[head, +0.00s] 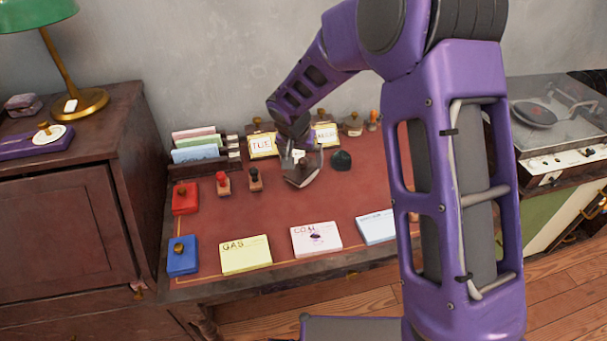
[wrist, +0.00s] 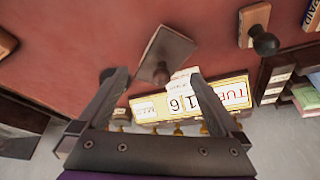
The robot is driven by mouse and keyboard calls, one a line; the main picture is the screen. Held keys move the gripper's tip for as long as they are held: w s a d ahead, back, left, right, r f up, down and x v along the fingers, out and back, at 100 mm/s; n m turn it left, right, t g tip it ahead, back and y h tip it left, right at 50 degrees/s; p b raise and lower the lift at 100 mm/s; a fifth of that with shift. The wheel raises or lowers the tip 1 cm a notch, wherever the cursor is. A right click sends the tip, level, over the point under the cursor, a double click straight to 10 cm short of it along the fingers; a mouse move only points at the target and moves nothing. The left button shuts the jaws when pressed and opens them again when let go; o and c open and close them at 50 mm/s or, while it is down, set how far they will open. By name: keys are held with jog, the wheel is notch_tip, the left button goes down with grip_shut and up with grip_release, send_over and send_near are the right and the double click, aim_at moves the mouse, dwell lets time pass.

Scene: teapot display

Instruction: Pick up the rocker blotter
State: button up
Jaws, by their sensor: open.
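The rocker blotter (wrist: 160,58), a dark rectangular block with a round brown knob, lies on the red desk top. In the wrist view it is ahead of my gripper (wrist: 156,84), with its knob between the two spread fingers. My gripper is open and holds nothing. In the head view my gripper (head: 304,158) is low over the desk, and the blotter (head: 301,180) shows just below it, partly covered by the fingers. I cannot tell from these views whether a finger touches it.
Framed calendar signs (head: 262,145) stand behind the blotter. A dark green object (head: 341,160) is close on its right. Two stamps (head: 223,183) stand to its left. Cards (head: 245,254) lie along the front edge. Bare red desk lies between the cards and the blotter.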

aim_at(304, 162)
jog(key=shift+w+x, duration=0.15)
jog(key=shift+x, duration=1.25)
jog(key=shift+w+x, duration=0.1)
jog(key=shift+x, duration=1.25)
jog(key=shift+r, duration=0.1)
jog(key=shift+c, duration=0.2)
jog(key=c, duration=1.5)
jog(key=shift+d+r, duration=0.1)
notch_tip(304, 162, up, 10)
jog(key=shift+f+p, duration=0.1)
jog(key=shift+p, duration=0.5)
grip_shut()
